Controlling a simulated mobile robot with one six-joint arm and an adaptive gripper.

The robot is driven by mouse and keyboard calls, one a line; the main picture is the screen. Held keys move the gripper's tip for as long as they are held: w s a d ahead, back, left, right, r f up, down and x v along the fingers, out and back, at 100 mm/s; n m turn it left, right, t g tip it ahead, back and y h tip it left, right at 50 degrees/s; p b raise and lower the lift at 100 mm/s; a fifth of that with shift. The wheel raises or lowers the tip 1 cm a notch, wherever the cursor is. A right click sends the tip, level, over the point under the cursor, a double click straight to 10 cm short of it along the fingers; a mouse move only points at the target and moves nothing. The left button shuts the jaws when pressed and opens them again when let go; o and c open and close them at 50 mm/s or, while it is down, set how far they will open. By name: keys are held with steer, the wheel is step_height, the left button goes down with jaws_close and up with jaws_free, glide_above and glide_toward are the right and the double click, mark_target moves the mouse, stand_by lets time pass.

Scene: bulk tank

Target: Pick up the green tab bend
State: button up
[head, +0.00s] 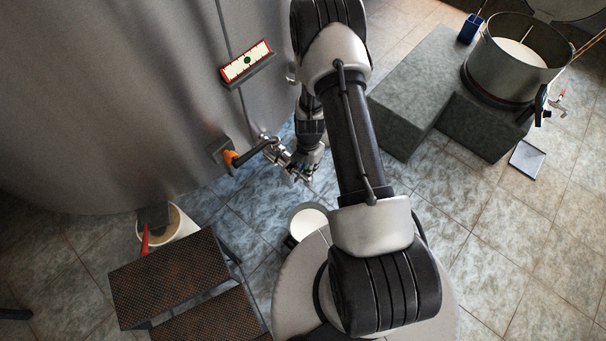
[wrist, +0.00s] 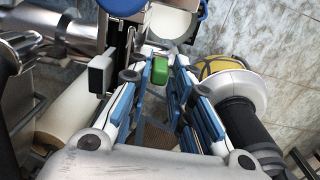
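A small green tab (wrist: 160,70) shows in the wrist view, between the far ends of my gripper's two blue-padded fingers. The bend itself cannot be made out clearly there. My gripper (wrist: 164,78) has its fingers apart, with a gap between the pads. I cannot tell whether the fingertips touch the tab. In the head view my gripper (head: 298,173) points down beside the steel outlet fittings (head: 278,154) at the tank's lower right, and it is small and partly covered by my arm. The bend is not distinct in that view.
The large steel tank (head: 110,100) fills the left. An orange-handled valve (head: 232,157) sticks out from it near my gripper. Grey blocks (head: 425,80) stand right.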

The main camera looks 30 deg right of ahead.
steer(key=shift+w+f, duration=0.1)
steer(key=shift+f, duration=0.8)
steer(key=shift+r, duration=0.1)
jaws_close()
